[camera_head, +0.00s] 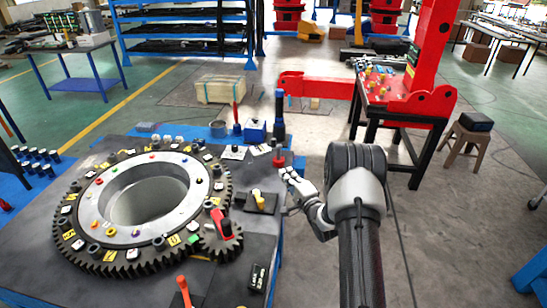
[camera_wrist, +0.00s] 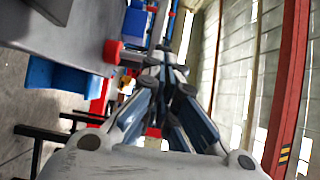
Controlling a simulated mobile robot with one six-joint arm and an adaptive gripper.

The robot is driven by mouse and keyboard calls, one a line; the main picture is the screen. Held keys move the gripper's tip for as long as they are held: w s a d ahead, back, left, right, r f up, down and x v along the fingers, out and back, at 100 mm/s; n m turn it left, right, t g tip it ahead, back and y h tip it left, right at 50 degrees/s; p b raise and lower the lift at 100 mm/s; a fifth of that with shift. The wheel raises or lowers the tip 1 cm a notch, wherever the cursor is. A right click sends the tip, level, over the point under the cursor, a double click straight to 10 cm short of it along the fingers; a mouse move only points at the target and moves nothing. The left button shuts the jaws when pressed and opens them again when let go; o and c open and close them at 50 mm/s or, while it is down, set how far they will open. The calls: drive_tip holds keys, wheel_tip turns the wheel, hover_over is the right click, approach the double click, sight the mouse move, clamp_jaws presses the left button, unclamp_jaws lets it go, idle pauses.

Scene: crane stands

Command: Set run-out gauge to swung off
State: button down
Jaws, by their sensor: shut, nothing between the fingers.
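My gripper (camera_head: 286,173) is shut and empty at the right edge of the grey table, just below a small red-and-black piece (camera_head: 278,159). In the wrist view my closed fingers (camera_wrist: 163,62) point away, with a red knob (camera_wrist: 113,51) to their left; I cannot tell whether they touch it. I cannot tell for sure which part is the run-out gauge. Candidates on the table are that red piece, a yellow handle on a dark plate (camera_head: 259,199), and a red lever (camera_head: 221,223) on the small gear.
A large toothed ring (camera_head: 110,241) with many small coloured parts fills the table's left. A tall blue-black cylinder (camera_head: 279,116) stands at the back edge. An orange-red handle (camera_head: 184,290) stands in front. A red crane (camera_head: 425,55) is behind right. The floor right of my arm is open.

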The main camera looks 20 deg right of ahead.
sight(270, 151)
drive_tip(key=w+b, duration=0.3)
drive_tip(key=w, duration=0.9)
drive_tip(key=shift+w, duration=0.15)
